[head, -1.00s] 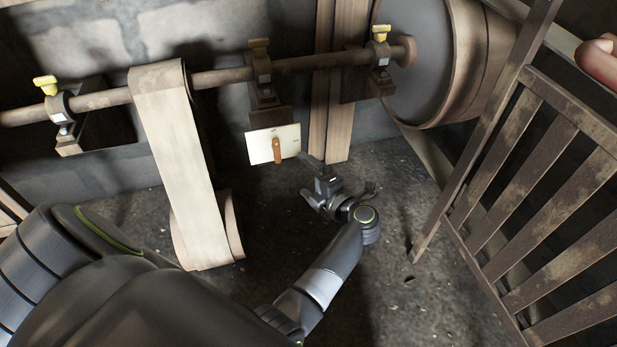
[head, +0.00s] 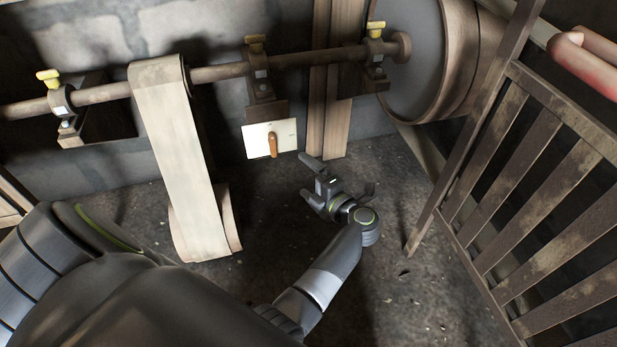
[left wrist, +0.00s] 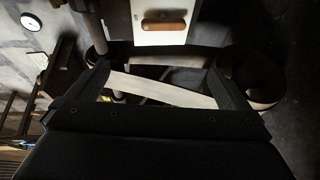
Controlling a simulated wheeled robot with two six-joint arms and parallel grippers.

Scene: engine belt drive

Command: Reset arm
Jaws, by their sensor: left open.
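My left gripper (head: 312,182) is in the middle of the head view, just below and right of a white plate (head: 286,131) with a brown-orange handle (head: 273,145). The handle stands roughly upright on the plate. In the left wrist view the gripper's two fingers (left wrist: 160,85) are spread apart with nothing gripped between them. The plate (left wrist: 160,38) and its handle (left wrist: 165,20) show beyond the fingertips in that view, apart from them. My right gripper does not show.
A shaft (head: 215,75) runs along the wall through yellow-topped bearings. A pale belt (head: 180,155) hangs from it to a lower drum. A large wheel (head: 415,60) is at the upper right. A slatted wooden fence (head: 540,200) closes the right side. Open floor (head: 420,295) lies between.

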